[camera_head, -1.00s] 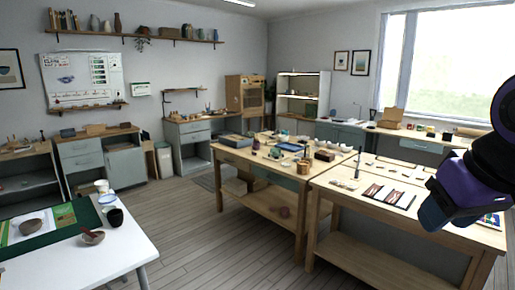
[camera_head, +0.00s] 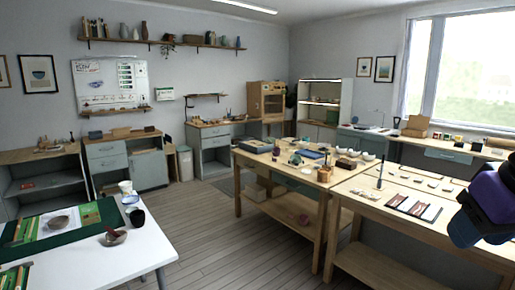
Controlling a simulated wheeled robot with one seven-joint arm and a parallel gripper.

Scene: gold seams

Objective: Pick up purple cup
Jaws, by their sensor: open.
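I cannot make out a cup that is clearly purple. A small dark purplish object (camera_head: 276,151) stands on the middle wooden table (camera_head: 262,192), too small to identify. On the white table at the lower left are a dark cup (camera_head: 137,217), which looks black, and white cups (camera_head: 126,188) behind it. My arm (camera_head: 488,208), purple and black, shows at the right edge, over the right wooden table. Its visible end is dark blue, and no gripper fingers show. My gripper is out of view.
The right wooden table (camera_head: 375,225) holds flat samples (camera_head: 414,207). Open plank floor (camera_head: 210,225) lies between the white table and the wooden tables.

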